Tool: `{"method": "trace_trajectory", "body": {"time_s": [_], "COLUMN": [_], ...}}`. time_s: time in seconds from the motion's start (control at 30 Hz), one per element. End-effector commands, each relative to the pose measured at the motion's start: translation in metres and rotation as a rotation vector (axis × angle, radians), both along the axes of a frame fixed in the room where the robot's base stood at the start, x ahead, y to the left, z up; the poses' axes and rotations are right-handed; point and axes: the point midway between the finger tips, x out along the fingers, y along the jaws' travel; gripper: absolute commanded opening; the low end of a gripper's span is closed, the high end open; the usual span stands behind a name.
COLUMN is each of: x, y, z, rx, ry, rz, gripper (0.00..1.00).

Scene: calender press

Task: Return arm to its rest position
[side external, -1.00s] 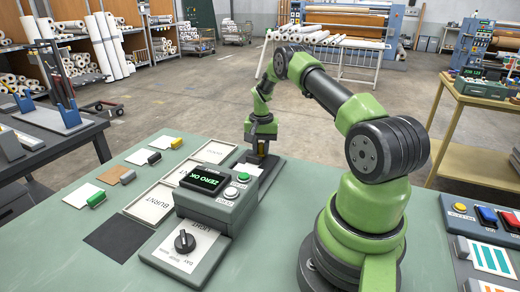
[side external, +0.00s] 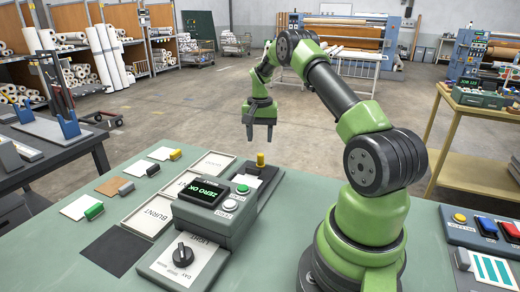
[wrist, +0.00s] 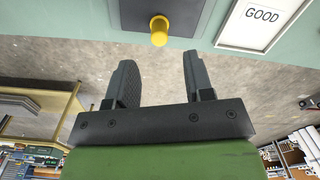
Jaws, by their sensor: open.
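My gripper (side external: 260,138) is open and empty, raised above the far edge of the green table (side external: 118,178). Its two dark fingers point down in the side view. In the wrist view my gripper (wrist: 160,62) has a clear gap between the fingers. A yellow knob (side external: 260,160) stands upright on a dark plate (side external: 264,183) behind the grey control box, apart from the fingers. The yellow knob also shows in the wrist view (wrist: 159,30), beyond the fingertips.
The grey control box (side external: 217,207) reads "ZERO OK" and has a green button (side external: 243,189) and a black dial (side external: 183,254). A button panel (side external: 488,228) is at right. Air around the gripper is free.

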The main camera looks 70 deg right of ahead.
Motion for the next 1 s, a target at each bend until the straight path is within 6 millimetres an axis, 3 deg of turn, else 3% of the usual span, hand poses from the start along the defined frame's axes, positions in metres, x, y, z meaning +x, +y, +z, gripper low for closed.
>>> {"method": "trace_trajectory", "body": {"time_s": [0.17,0.5,0.6,0.77,0.87,1.0], "x": [0.000,0.001,0.006,0.021,0.022,0.010], "y": [0.000,0.001,0.010,0.054,0.095,0.152], "z": [0.015,0.018,0.032,0.087,0.126,0.172], "rx": [-0.002,-0.001,-0.011,-0.044,-0.066,-0.092], "ry": [-0.002,-0.003,-0.020,-0.094,-0.156,-0.245], "rz": [0.001,0.004,0.030,0.142,0.234,0.362], "gripper": [0.48,0.48,0.48,0.48,0.48,0.48]}}
